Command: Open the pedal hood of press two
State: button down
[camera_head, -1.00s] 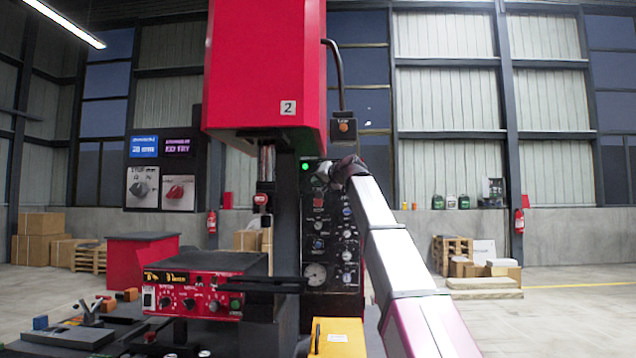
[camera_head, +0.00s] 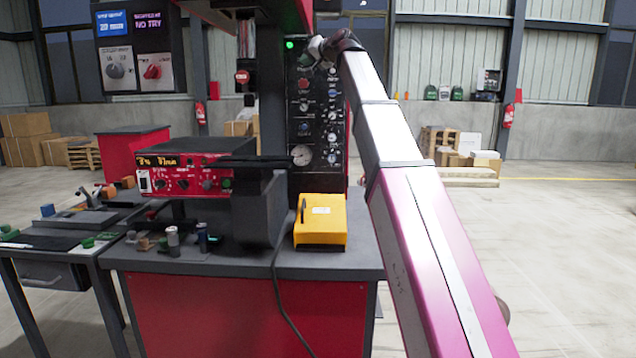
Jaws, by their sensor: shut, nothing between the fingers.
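Press two stands in the middle, with its red head (camera_head: 265,12) cut off by the top edge, its dark column, and a tall black control panel (camera_head: 318,122) with a lit green lamp. A yellow box-shaped cover (camera_head: 321,224) with a black handle on its left and a white label sits on the bench top right of the press. It looks closed; I cannot tell for certain that it is the pedal hood. My arm reaches up from the lower right. My gripper (camera_head: 316,48) is shut and empty beside the panel's top, well above the yellow cover; its fingers are small and hard to make out.
A black cable hangs down the bench's red front. A side table (camera_head: 45,243) holds tools. Open floor lies to the right.

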aim_at(321, 219)
jog(key=k+l, duration=0.65)
jog(key=l, duration=0.3)
